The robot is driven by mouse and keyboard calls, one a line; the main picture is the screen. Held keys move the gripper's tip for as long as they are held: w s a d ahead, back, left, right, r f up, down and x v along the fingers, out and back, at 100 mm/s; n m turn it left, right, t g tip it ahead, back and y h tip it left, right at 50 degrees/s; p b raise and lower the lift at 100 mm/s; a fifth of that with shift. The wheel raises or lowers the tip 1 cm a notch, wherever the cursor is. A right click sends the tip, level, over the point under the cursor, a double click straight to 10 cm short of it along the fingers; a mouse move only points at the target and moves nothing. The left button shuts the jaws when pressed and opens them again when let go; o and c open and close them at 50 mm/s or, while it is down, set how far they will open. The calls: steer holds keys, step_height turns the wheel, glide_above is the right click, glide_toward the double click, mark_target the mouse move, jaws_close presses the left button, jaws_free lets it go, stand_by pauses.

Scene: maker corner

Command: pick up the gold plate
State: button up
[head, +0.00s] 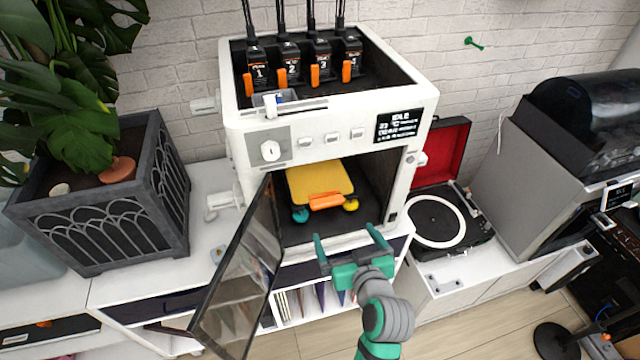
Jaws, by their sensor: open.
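The gold plate (319,178) is a flat yellow-gold square inside the white 3D printer (240,140). An orange tab (326,201) is at its front edge, with a teal knob (300,214) and a yellow knob (350,204) below its front corners. My gripper (345,243) is green and grey. It is open and empty, with its fingers spread, in front of the printer's opening and nearer to me than the plate. It does not touch the plate. The back of the plate is partly in shadow.
The printer's glass door (240,275) stands open at the left of the opening. A planter (110,195) stands to the left on the white cabinet. A record player (440,220) with a red-lined lid and a grey machine (530,175) stand to the right.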

steer(key=w+r, duration=0.1)
steer(key=r, duration=0.1)
glide_toward(329, 205)
steer(key=w+f, duration=0.1)
steer(key=w, duration=0.1)
steer(key=shift+n, duration=0.3)
steer(key=x, duration=0.4)
steer(key=shift+w+a+f, duration=0.15)
steer(key=shift+w+a, duration=0.05)
steer(key=shift+a, duration=0.3)
steer(key=shift+w+f, duration=0.15)
steer(key=shift+w, duration=0.15)
steer(key=c, duration=1.2)
